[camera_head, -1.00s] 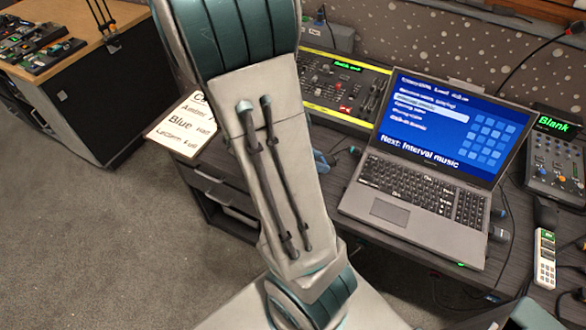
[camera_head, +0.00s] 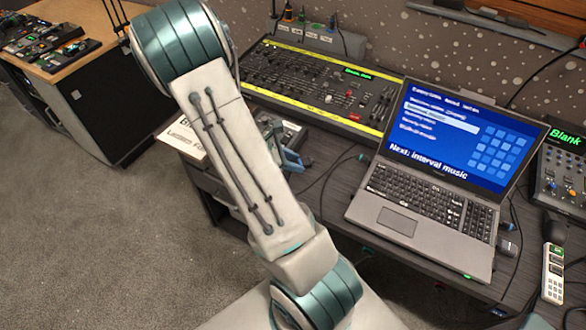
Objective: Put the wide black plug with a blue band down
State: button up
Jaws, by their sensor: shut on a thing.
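My gripper (camera_head: 291,160) shows only in part, as blue-grey pieces just right of my arm link, over the desk between the mixing console and the laptop. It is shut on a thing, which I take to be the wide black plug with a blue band. The plug itself is too small and too hidden behind my arm to make out. I cannot tell whether it touches the desk.
The mixing console (camera_head: 320,88) with yellow edges stands behind. An open laptop (camera_head: 423,190) is to the right, with loose cables (camera_head: 335,172) left of it. A printed sheet (camera_head: 184,138) lies at the desk's left end. A handset (camera_head: 553,273) lies at the right.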

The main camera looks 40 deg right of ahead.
jog(key=shift+f, duration=1.85)
jog(key=shift+f, duration=0.1)
jog(key=shift+f+b, duration=0.3)
jog(key=shift+b, duration=0.1)
jog(key=o, duration=0.8)
jog(key=shift+r, duration=0.1)
jog(key=shift+r, duration=0.1)
